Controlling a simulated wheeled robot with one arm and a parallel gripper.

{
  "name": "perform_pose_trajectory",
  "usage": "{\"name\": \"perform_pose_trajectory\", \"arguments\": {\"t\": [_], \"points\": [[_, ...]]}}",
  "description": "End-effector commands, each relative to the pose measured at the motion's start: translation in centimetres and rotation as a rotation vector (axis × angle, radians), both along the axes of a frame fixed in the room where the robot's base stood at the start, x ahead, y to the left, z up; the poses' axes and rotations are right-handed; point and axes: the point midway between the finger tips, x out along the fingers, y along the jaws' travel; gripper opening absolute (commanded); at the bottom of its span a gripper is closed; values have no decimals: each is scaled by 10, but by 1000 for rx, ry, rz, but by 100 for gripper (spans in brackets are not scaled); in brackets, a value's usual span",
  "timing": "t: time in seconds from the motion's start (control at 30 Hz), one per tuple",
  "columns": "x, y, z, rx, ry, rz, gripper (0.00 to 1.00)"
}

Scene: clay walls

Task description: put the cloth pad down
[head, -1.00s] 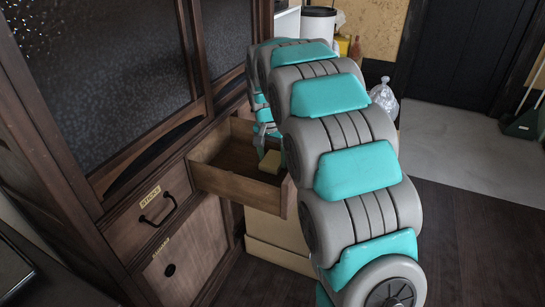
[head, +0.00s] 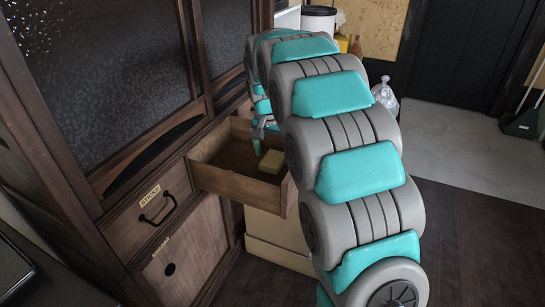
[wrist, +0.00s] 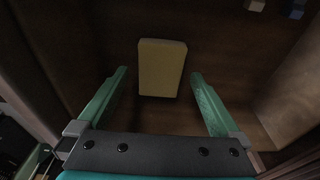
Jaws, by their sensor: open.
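The cloth pad (head: 271,161) is a small yellowish block lying in the open wooden drawer (head: 238,185), near its front right corner. In the wrist view the pad (wrist: 162,68) lies flat on the drawer floor, beyond my fingertips. My gripper (wrist: 158,75) is open, with one green finger on each side and a gap between each finger and the pad. In the head view my gripper (head: 257,140) hangs over the drawer, partly hidden by my arm.
The drawer's walls stand around the pad. A dark cabinet with a labelled closed drawer (head: 150,208) is to the left. A pale box (head: 275,232) stands below the open drawer. A clear plastic bag (head: 385,95) lies behind my arm. Small blocks (wrist: 296,9) show at the wrist view's top right.

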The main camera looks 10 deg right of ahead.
Motion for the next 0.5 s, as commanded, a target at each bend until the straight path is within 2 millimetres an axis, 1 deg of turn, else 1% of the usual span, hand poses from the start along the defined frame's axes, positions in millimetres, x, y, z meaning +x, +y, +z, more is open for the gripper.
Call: {"name": "perform_pose_trajectory", "arguments": {"t": [0.2, 0.3, 0.4, 0.5], "points": [[-4, 4, 46, 0, -7, 1, 100], [-6, 6, 66, 0, -7, 1, 100], [-8, 7, 81, 0, -5, 0, 100], [-10, 8, 90, 1, -4, 0, 100]]}}
